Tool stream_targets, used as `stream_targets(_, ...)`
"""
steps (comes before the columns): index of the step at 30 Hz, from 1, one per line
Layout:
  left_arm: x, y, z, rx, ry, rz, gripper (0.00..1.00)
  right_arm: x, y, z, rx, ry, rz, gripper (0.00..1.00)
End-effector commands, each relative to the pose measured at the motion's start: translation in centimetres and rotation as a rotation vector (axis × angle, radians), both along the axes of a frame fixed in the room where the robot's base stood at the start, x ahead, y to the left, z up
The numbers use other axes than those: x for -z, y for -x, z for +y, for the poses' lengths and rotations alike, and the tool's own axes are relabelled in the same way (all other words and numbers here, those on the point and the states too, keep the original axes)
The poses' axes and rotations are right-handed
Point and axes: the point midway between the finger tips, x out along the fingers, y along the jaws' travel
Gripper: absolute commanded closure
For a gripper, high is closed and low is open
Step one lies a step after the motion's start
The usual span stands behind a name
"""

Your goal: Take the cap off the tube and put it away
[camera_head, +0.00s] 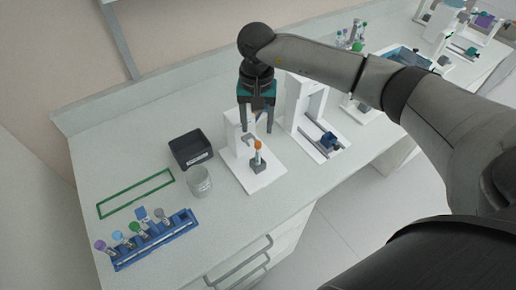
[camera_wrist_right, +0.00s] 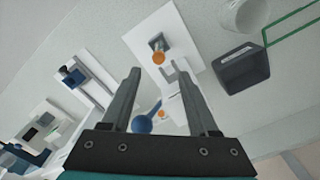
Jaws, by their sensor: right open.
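A tube with an orange cap (camera_head: 258,145) stands upright in a small grey holder (camera_head: 257,166) on a white stand's base plate (camera_head: 240,179). In the right wrist view the orange cap (camera_wrist_right: 159,58) shows close to the line between the fingertips. My right gripper (camera_head: 256,131) is open and empty, pointing down behind and above the cap, apart from it; it also shows in the right wrist view (camera_wrist_right: 158,70). A dark open box (camera_head: 191,149) with a pale label stands left of the stand. My left gripper is not in view.
A clear beaker (camera_head: 200,182) stands just left of the stand. A blue rack (camera_head: 155,239) with several capped tubes lies at the front left, near a green rectangle outline (camera_head: 124,203). Another white stand (camera_head: 304,105) with a blue part is close on the right.

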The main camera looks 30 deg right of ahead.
Motion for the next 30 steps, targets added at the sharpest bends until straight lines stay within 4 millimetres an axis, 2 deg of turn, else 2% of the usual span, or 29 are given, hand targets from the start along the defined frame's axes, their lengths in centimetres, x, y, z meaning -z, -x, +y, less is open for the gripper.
stream_targets(5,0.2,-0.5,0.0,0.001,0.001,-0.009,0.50,0.9,0.2,0.0,0.000,-0.001,0.001,0.40)
stream_targets(15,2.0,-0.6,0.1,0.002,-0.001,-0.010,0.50,5.3,0.8,0.1,-0.001,-0.001,0.000,0.40)
stream_targets(22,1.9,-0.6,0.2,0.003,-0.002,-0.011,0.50,5.3,0.8,0.1,-0.001,0.000,-0.001,0.40)
stream_targets(30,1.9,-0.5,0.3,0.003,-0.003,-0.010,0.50,5.3,0.8,0.1,0.000,0.000,0.000,0.69)
